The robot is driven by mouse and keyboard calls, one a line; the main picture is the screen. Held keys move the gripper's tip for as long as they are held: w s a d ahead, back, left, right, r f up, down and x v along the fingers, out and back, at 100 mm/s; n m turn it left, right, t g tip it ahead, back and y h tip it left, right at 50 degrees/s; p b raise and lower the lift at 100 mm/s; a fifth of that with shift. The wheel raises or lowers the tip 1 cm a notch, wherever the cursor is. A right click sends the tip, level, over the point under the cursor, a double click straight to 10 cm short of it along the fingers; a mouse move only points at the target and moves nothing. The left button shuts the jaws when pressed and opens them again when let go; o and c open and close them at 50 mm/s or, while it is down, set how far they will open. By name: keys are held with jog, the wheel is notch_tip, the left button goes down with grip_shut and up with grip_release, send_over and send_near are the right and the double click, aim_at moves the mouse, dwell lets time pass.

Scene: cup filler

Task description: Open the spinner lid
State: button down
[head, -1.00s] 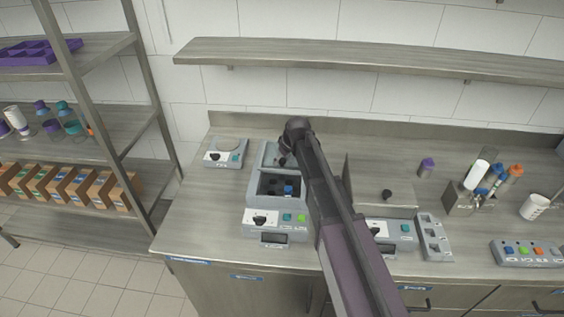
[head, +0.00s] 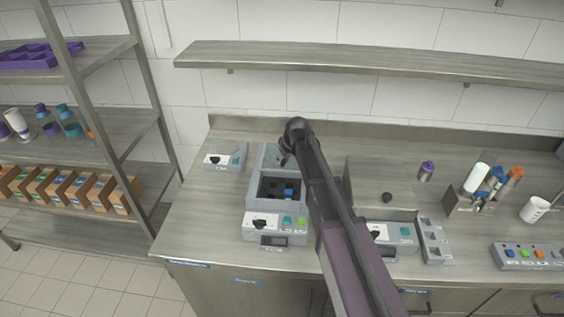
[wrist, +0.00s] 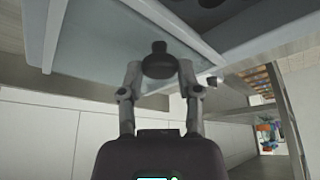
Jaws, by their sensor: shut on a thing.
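The spinner (head: 251,226) is a grey box with a dial, buttons and a small display on its front, standing on the counter. Its lid (head: 269,155) is tilted up at the back, and the dark chamber (head: 268,190) with a blue item inside is open to view. In the wrist view the lid's grey-blue panel (wrist: 105,40) fills the upper left. My gripper (wrist: 158,72) is shut on the lid's dark knob (wrist: 158,50), one finger on each side. In the head view my gripper (head: 285,160) is at the lid, partly hidden by my arm.
A small scale-like device (head: 222,157) stands left of the spinner. Tube holders (head: 470,200) and a button panel (head: 525,252) are further right. A wall shelf (head: 370,62) hangs above.

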jog(key=shift+w, duration=0.15)
jog(key=shift+c, duration=1.5)
grip_release()
jog(key=s+d+m+g+h, duration=0.1)
jog(key=s+d+m, duration=0.3)
jog(key=s+d, duration=0.7)
jog(key=s+d+f+m+g+h, duration=0.1)
jog(key=s+d+m, duration=0.3)
jog(key=s+d, duration=0.7)
jog(key=s+g+h, duration=0.1)
jog(key=s, duration=0.4)
jog(key=shift+s+f+m, duration=0.25)
jog(key=shift+s+m, duration=0.05)
jog(key=shift+d, duration=0.1)
